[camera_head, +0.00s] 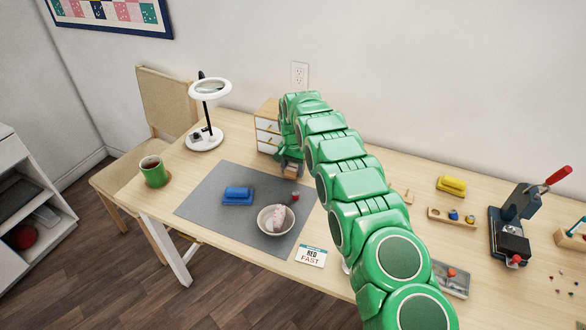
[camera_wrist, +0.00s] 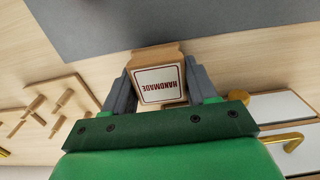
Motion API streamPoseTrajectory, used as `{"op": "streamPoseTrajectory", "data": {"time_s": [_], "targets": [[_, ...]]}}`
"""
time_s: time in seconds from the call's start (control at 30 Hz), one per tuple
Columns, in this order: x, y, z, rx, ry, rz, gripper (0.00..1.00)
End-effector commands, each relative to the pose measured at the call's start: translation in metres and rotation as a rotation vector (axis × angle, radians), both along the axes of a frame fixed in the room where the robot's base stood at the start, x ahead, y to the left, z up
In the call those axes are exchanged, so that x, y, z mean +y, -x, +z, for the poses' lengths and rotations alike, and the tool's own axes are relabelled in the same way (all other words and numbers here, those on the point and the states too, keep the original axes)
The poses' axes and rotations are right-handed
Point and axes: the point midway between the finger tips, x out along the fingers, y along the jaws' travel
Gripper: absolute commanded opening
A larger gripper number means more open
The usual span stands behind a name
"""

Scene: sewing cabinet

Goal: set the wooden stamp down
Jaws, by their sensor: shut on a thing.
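In the head view my gripper (camera_head: 290,166) is at the back right edge of the grey mat (camera_head: 215,197), in front of the small drawer cabinet (camera_head: 266,138). The stamp shows there only as a small brownish piece, partly hidden by the gripper. I cannot tell whether it touches the table.
On the mat are a blue block-like object (camera_head: 238,195), a bowl (camera_head: 263,222) with a pinkish thing inside, and a small red-topped item (camera_head: 295,196). A lamp (camera_head: 205,138) and green mug (camera_head: 154,172) stand left. A pegged wooden rack (camera_wrist: 45,112) shows in the wrist view.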

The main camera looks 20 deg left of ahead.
Motion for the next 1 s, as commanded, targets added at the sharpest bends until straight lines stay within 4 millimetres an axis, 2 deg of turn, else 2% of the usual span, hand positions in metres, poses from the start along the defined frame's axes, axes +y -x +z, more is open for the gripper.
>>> {"op": "streamPoseTrajectory", "data": {"time_s": [0.4,0.43,0.6,1.0], "targets": [[-0.0003,-0.0001,-0.0098,0.000,0.000,0.000,0.27],[-0.0002,-0.0001,-0.0097,0.000,0.000,-0.001,0.60],[-0.0002,0.0000,-0.0095,0.000,0.000,0.000,0.83],[0.0000,0.0001,-0.0052,0.000,0.000,0.000,0.83]]}}
